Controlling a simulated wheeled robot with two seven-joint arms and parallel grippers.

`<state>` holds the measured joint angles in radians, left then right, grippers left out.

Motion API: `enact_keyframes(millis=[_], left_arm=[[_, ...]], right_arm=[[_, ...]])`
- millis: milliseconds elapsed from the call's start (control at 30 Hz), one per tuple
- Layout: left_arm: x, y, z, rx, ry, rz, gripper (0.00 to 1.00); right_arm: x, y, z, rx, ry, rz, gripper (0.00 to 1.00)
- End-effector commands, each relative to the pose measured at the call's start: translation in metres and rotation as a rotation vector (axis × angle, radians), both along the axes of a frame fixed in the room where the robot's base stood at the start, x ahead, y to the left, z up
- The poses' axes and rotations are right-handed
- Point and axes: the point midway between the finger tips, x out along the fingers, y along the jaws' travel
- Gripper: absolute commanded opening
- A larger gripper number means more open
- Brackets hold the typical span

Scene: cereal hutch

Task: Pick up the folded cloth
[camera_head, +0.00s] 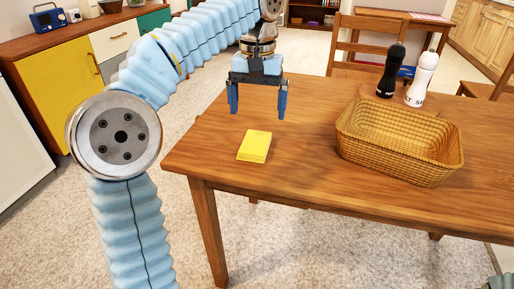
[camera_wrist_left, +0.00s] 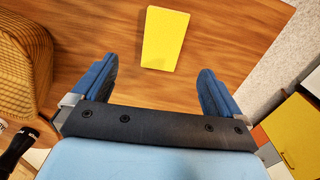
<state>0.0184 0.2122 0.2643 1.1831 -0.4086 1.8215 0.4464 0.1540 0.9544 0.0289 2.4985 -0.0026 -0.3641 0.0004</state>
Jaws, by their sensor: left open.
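The folded cloth (camera_head: 254,146) is a flat yellow rectangle lying on the wooden table (camera_head: 300,185) near its left end. It also shows in the left wrist view (camera_wrist_left: 165,38), at the top middle, beyond the gap between the fingers. My left gripper (camera_head: 257,108) is open and empty, with blue fingers pointing down. It is above the table and just behind the cloth in the head view, apart from it. In the left wrist view its fingers (camera_wrist_left: 158,85) are spread wide.
A wicker basket (camera_head: 375,150) stands to the right of the cloth, with a black mill (camera_head: 391,72) and a white mill (camera_head: 422,79) behind it. A wooden chair (camera_head: 375,28) stands behind the table. The tabletop around the cloth is clear.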

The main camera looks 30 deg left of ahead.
Motion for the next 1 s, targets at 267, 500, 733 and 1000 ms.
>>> enact_keyframes(millis=[267, 500, 733, 1000], left_arm=[[-0.001, 0.0, -0.035, 0.0, 0.001, -0.001, 1.0], [-0.004, 0.006, -0.072, -0.002, 0.002, -0.001, 1.0], [-0.004, 0.005, -0.085, -0.002, -0.001, 0.0, 1.0], [-0.004, 0.005, -0.084, -0.002, -0.001, 0.0, 0.8]], right_arm=[[0.001, -0.002, -0.012, -0.003, -0.002, -0.004, 0.0], [0.002, -0.005, -0.024, -0.009, -0.004, -0.011, 0.0], [0.003, -0.007, -0.026, -0.011, -0.005, -0.013, 0.0], [0.003, -0.007, -0.026, -0.011, -0.005, -0.012, 0.0]])
